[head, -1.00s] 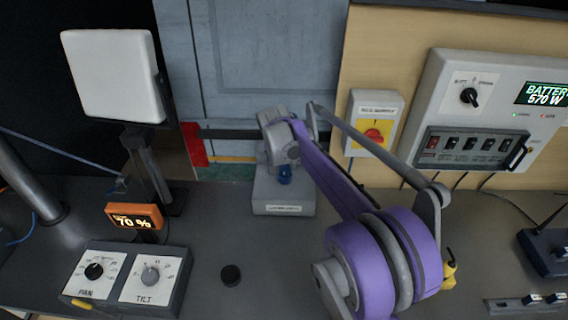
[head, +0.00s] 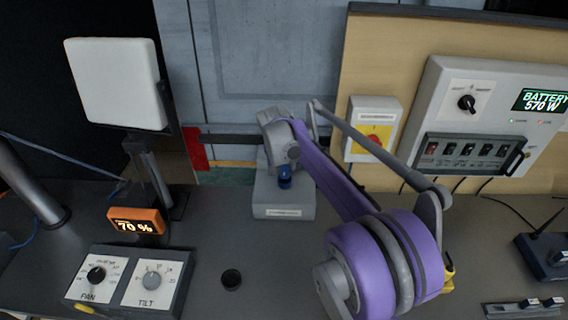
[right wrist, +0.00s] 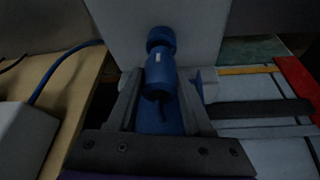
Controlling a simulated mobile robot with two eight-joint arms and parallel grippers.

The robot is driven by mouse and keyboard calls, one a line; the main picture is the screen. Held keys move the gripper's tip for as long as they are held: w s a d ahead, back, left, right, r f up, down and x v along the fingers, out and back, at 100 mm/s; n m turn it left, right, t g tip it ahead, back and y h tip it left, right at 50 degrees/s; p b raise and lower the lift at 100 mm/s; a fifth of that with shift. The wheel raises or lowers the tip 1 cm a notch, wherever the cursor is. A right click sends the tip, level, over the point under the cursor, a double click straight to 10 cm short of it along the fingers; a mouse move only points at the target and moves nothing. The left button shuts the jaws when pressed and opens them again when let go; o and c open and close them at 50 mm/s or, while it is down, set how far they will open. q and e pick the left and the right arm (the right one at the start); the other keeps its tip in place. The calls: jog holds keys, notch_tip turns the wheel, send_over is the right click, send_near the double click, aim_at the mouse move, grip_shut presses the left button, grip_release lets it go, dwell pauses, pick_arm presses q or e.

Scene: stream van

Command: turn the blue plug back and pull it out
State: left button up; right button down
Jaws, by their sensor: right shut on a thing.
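The blue plug (head: 285,181) shows at the front of a grey box (head: 268,201) on the counter, just below my right wrist. In the right wrist view the blue plug (right wrist: 160,72) lies between the two fingers of my right gripper (right wrist: 162,88), which is shut on it. Its far end meets a round blue collar (right wrist: 160,38) on the pale box face. I cannot tell how far it is seated or turned. My purple and grey right arm reaches in from the lower right and hides part of the box. My left gripper is not in view.
A pan and tilt panel (head: 130,281) and an orange 70 % display (head: 136,220) stand at left. A white panel (head: 115,84) rises behind them. A yellow-faced switch box (head: 373,128) and a battery unit (head: 490,112) are at right.

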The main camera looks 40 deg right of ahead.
jog(key=shift+r, duration=0.1)
jog(key=shift+r+p, duration=1)
jog(key=shift+r, duration=0.45)
